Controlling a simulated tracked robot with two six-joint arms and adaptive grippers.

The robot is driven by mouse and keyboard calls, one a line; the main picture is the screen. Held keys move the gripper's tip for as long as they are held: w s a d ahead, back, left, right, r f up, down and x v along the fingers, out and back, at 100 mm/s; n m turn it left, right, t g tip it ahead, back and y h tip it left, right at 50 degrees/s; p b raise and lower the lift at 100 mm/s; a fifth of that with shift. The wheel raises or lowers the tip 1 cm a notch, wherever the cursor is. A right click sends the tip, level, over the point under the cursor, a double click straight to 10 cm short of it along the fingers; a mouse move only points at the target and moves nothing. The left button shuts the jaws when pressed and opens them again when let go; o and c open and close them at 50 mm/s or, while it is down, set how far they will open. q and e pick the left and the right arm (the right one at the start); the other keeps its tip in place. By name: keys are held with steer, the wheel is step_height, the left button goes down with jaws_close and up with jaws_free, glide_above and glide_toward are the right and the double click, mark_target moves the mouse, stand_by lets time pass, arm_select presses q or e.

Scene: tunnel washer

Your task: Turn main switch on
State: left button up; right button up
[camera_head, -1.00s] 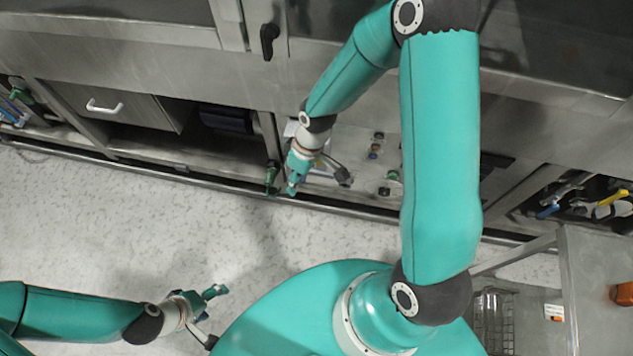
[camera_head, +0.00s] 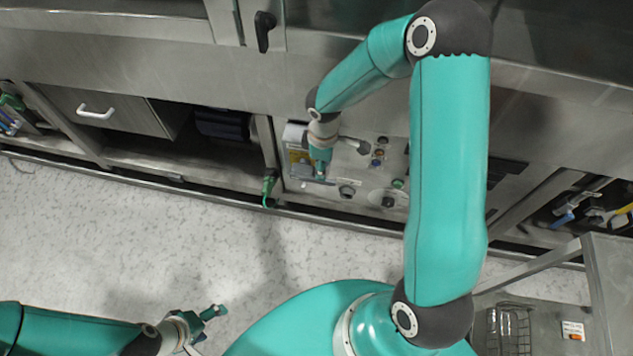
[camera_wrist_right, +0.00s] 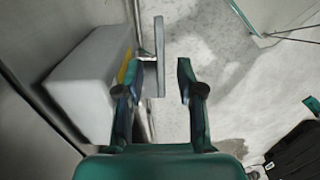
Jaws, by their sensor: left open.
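The main switch is a pale grey box (camera_wrist_right: 88,78) with a yellow part (camera_wrist_right: 127,70) and a flat grey handle (camera_wrist_right: 159,55) standing out from it, seen in the right wrist view. In the head view the switch box (camera_head: 294,134) is on the lower machine panel, partly hidden by my right gripper (camera_head: 320,170). In the wrist view my right gripper (camera_wrist_right: 163,88) is open, with the handle between its fingers, nearer the left finger. Whether they touch is unclear. My left gripper (camera_head: 207,322) is open and empty above the floor, far from the switch.
Knobs and buttons (camera_head: 379,153) sit on the panel right of my right gripper. A green-handled valve (camera_head: 269,186) is left of the panel. A metal cart (camera_head: 612,270) with a wire basket (camera_head: 508,328) stands at right. The floor (camera_head: 130,230) is clear in front.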

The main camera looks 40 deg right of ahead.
mark_target(314, 175)
step_height(314, 175, down, 6)
steer(key=shift+b, duration=0.45)
jaws_close()
